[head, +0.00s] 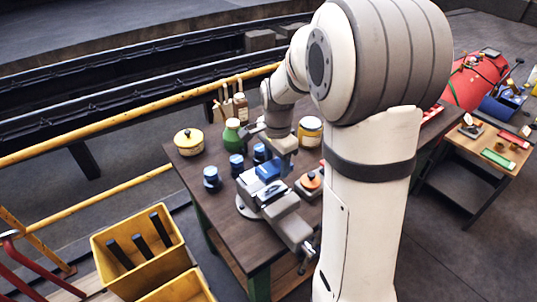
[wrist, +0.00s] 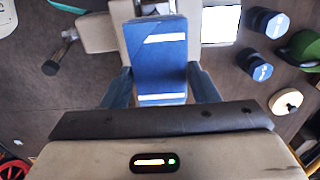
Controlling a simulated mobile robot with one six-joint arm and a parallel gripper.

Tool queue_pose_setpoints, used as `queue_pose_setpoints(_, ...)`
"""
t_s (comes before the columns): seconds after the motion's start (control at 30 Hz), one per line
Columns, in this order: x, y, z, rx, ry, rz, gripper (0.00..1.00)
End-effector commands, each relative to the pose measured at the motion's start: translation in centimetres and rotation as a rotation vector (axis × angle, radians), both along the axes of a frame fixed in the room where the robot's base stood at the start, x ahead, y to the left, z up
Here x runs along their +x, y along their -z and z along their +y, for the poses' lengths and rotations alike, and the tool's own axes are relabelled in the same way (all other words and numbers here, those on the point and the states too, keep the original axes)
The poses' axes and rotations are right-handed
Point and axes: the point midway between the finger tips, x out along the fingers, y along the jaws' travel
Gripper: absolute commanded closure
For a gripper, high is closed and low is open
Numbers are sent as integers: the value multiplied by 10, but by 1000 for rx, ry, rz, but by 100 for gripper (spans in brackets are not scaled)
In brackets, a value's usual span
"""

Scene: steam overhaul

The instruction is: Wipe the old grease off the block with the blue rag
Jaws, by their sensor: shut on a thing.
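My gripper (wrist: 160,88) is shut on the blue rag (wrist: 160,50), a folded blue pad with white stripes. The fingers press its two sides in the wrist view. In the head view the rag (head: 268,167) shows below my gripper (head: 278,150), over the grey vise (head: 285,205) on the workbench. The vise body (wrist: 98,32) also shows behind the rag in the wrist view. I cannot make out the block or any grease clearly; the rag and gripper cover part of the vise. Whether the rag touches anything below it cannot be told.
Yellow bins (head: 140,250) stand left of the bench (head: 200,165). The bench's left end has bare room.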

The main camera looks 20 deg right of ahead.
Motion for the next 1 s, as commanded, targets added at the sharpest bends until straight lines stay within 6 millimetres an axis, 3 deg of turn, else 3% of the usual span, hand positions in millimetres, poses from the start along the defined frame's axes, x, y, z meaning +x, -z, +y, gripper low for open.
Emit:
queue_pose_setpoints(0.6, 0, 54, 10, 0, -25, 0, 64)
queue_pose_setpoints(1.0, 0, 56, 11, 0, -26, 0, 64)
